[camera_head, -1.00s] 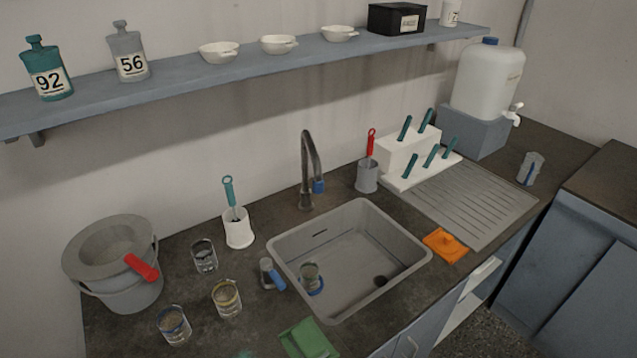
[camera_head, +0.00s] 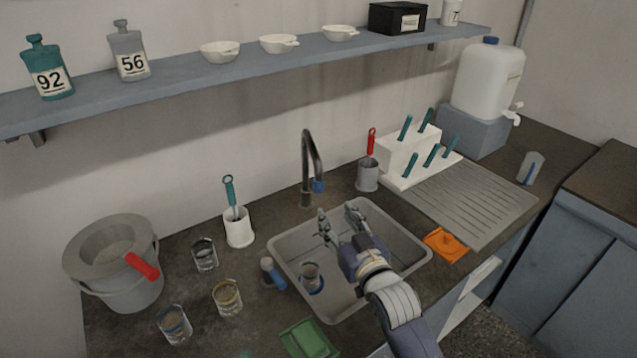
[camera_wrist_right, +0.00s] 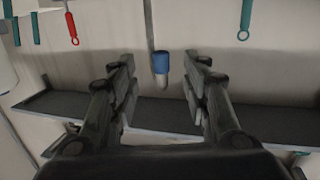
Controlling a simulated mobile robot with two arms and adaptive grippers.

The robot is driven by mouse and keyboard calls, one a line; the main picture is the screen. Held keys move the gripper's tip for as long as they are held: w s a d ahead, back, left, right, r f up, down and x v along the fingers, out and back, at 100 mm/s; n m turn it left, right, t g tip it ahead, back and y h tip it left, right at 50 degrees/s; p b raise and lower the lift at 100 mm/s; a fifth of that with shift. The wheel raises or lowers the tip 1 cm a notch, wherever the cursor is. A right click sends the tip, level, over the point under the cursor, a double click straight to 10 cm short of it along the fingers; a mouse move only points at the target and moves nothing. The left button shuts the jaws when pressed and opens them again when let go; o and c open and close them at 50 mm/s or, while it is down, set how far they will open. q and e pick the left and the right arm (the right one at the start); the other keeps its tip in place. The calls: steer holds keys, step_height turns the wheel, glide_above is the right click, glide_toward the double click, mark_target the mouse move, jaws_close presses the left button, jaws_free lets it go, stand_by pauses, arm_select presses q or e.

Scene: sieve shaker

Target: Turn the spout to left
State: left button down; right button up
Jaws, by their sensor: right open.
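The faucet's dark curved spout (camera_head: 308,150) stands behind the sink (camera_head: 412,250). Its blue tip (camera_head: 319,186) hangs near the sink's back edge. My right gripper (camera_head: 338,210) is over the sink, open and empty, with its fingers pointing toward the faucet. In the right wrist view, which looks upside down, the blue and white spout tip (camera_wrist_right: 161,62) shows beyond and between the two open fingers (camera_wrist_right: 162,80). The gripper appears apart from the spout. My left gripper is not in view.
A white holder (camera_head: 238,230) with a teal brush is left of the faucet; a grey cup (camera_head: 367,175) with a red-handled brush is right. A small glass (camera_head: 311,278) stands in the sink. A grey bucket (camera_head: 130,285) and several glasses are at left. A shelf (camera_head: 180,90) runs above.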

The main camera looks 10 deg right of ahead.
mark_target(320, 186)
steer(key=shift+t, duration=0.4)
steer(key=w, duration=0.4)
steer(key=w+a+r+p, duration=0.1)
steer(key=w, duration=0.3)
steer(key=w+r+p, duration=0.1)
steer(key=w, duration=0.2)
steer(key=shift+w+a, duration=0.4)
jaws_close()
